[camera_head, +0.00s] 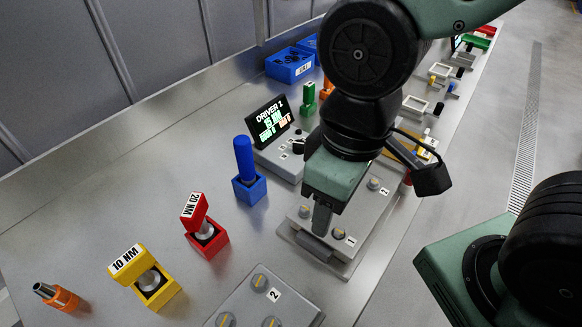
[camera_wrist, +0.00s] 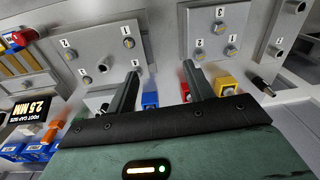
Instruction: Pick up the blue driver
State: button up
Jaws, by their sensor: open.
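The blue driver (camera_head: 244,158) stands upright in a small blue holder (camera_head: 249,189) on the grey bench, left of my gripper in the head view. My gripper (camera_head: 322,218) hangs over a grey plate with numbered bolts, apart from the driver. In the wrist view my gripper (camera_wrist: 161,68) is open with nothing held between its fingers. A blue piece (camera_wrist: 150,100) shows beyond and between the fingers there; I cannot tell whether it is the driver or its holder.
The display box (camera_head: 270,122) stands behind the blue holder. Numbered plates (camera_head: 276,287) lie in front. Blue bins (camera_head: 289,64) are at the back.

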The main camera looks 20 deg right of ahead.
aim_at(242, 144)
jog(key=i+l, duration=0.15)
jog(key=l, duration=0.2)
jog(key=i+l, duration=0.1)
jog(key=l, duration=0.25)
jog(key=i+l, duration=0.15)
jog(key=l, duration=0.15)
jog(key=i+l, duration=0.1)
jog(key=l, duration=0.25)
jog(key=l+u, duration=0.15)
jog(key=u, duration=0.25)
jog(key=i+l+u, duration=0.1)
jog(key=u, duration=0.3)
jog(key=l+u, duration=0.2)
jog(key=u, duration=0.2)
jog(key=l+u, duration=0.15)
jog(key=u, duration=0.9)
